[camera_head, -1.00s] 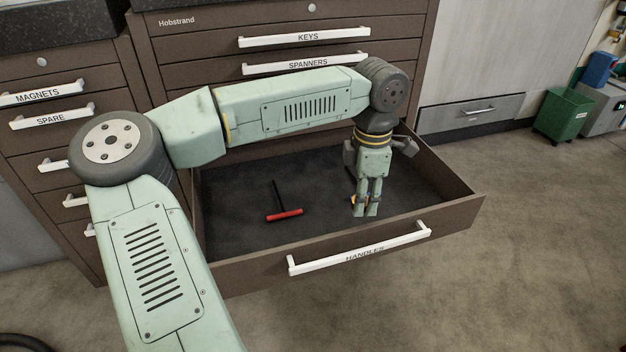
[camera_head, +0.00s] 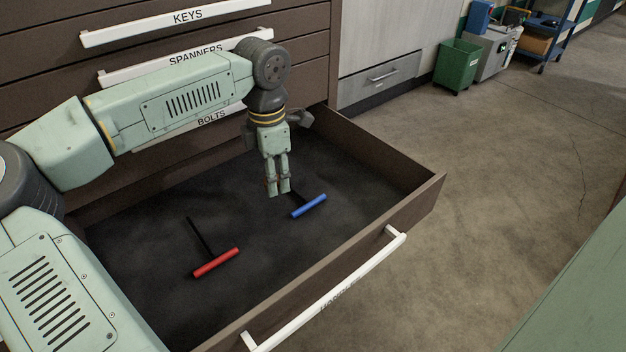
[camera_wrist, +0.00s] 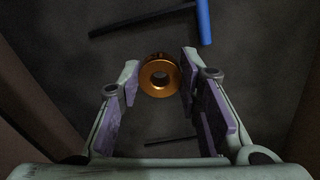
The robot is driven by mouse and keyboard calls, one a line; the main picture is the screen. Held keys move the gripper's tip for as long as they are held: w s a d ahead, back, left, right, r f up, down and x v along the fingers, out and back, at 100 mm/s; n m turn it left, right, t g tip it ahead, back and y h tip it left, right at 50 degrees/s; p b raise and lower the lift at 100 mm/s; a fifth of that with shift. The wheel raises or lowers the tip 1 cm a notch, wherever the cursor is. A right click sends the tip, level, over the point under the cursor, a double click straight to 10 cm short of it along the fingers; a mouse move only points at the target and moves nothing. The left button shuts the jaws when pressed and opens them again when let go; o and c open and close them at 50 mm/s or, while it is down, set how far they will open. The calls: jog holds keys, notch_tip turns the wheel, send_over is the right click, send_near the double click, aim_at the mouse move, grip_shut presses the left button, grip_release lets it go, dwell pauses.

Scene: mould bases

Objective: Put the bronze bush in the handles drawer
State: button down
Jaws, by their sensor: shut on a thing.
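The bronze bush (camera_wrist: 147,83), a thick orange-brown ring, sits between the fingertips of my gripper (camera_wrist: 159,80) in the wrist view. My gripper (camera_head: 278,191) is shut on it. In the head view the fingers point down inside the open handles drawer (camera_head: 412,205), near its far right part, and hide the bush. The fingertips are left of the blue-handled T tool (camera_head: 309,206), which also shows in the wrist view (camera_wrist: 204,22). I cannot tell how high the bush is above the drawer floor.
A red-handled T tool (camera_head: 217,263) lies in the drawer's left part. The dark floor between and behind the tools is bare. The drawer's white handle (camera_head: 325,290) is at its front. Closed drawers marked KEYS (camera_head: 180,22) and SPANNERS (camera_head: 190,57) are above.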

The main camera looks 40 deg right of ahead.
jog(key=b, duration=0.1)
send_over(332, 184)
jog(key=shift+a+f, duration=0.3)
jog(key=shift+f, duration=0.35)
jog(key=shift+d+f+b, duration=0.15)
jog(key=shift+f+b, duration=0.1)
jog(key=shift+f, duration=0.65)
jog(key=shift+d+f+b, duration=0.1)
jog(key=shift+f+b, duration=0.15)
jog(key=shift+f, duration=0.6)
jog(key=shift+f, duration=0.2)
jog(key=c, duration=1.2)
grip_release()
jog(key=shift+o, duration=0.2)
notch_tip(332, 184, up, 12)
jog(key=p, duration=0.2)
jog(key=shift+r, duration=0.2)
